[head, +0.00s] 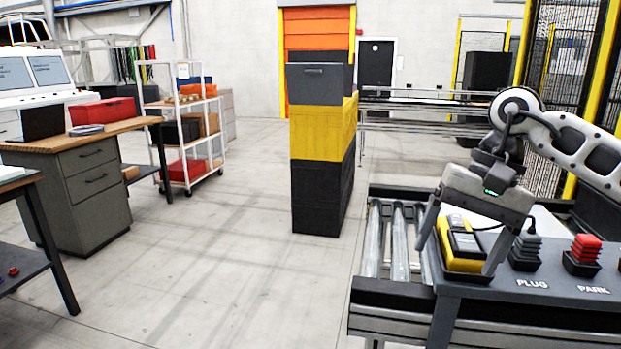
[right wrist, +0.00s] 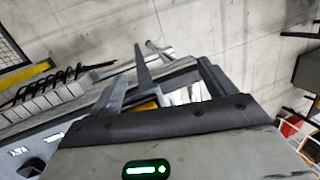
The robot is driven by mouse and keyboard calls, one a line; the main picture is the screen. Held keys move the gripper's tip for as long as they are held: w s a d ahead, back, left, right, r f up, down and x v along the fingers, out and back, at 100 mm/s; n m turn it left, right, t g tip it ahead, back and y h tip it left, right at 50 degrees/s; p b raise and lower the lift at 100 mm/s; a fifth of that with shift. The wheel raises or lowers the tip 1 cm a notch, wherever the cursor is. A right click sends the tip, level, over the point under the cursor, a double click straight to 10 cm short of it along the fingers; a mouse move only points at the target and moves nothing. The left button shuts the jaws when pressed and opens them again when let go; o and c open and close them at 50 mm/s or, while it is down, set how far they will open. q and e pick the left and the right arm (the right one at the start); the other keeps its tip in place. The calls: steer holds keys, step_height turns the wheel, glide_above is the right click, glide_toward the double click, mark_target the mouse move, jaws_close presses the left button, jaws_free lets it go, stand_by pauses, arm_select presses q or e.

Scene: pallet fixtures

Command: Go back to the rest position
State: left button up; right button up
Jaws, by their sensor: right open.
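My right gripper (head: 463,246) is at the right of the head view, pointing down over a grey fixture table (head: 470,287). Its two fingers are spread apart, one on each side of a yellow and dark device (head: 462,262). I cannot tell whether the fingers touch the device. In the right wrist view the open fingers (right wrist: 160,90) reach away from the camera, and only a bit of yellow shows between them. My left gripper is not in view.
A roller conveyor (head: 400,240) lies left of the table. Stacked crates (head: 323,135) stand mid-floor. The floor (head: 220,260) between them and the left desks is clear.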

steer(key=s+a+f+m+y, duration=0.2)
steer(key=a+m+y, duration=0.3)
steer(key=a, duration=0.3)
steer(key=s+a+f+m+g+y, duration=0.1)
steer(key=s+a+f+m+y, duration=0.15)
steer(key=a+m+y, duration=0.45)
steer(key=s+a+f+m+y, duration=0.1)
steer(key=s+a+m+y, duration=0.25)
steer(key=a, duration=0.45)
steer(key=w+d+f+n+t+h, duration=0.1)
steer(key=d+f+n+t+h, duration=0.35)
steer(key=n, duration=0.75)
steer(key=w+d+f+n+t+h, duration=0.15)
steer(key=f+n+t, duration=0.35)
steer(key=n+t, duration=0.5)
steer(key=d+f+n+t+h, duration=0.3)
steer(key=f+n+t, duration=0.15)
steer(key=n, duration=0.85)
steer(key=s+d+f+m+g+h, duration=0.3)
steer(key=s+d+f+m, duration=0.1)
steer(key=s+f+m, duration=0.2)
steer(key=s+d+f+m+g+h, duration=0.3)
steer(key=s+f+m, duration=0.4)
steer(key=f, duration=0.4)
steer(key=shift+s+d+g+h, duration=0.4)
steer(key=shift+g+h, duration=0.05)
steer(key=shift+g, duration=0.15)
steer(key=shift+f+m, duration=0.1)
steer(key=shift+m, duration=0.15)
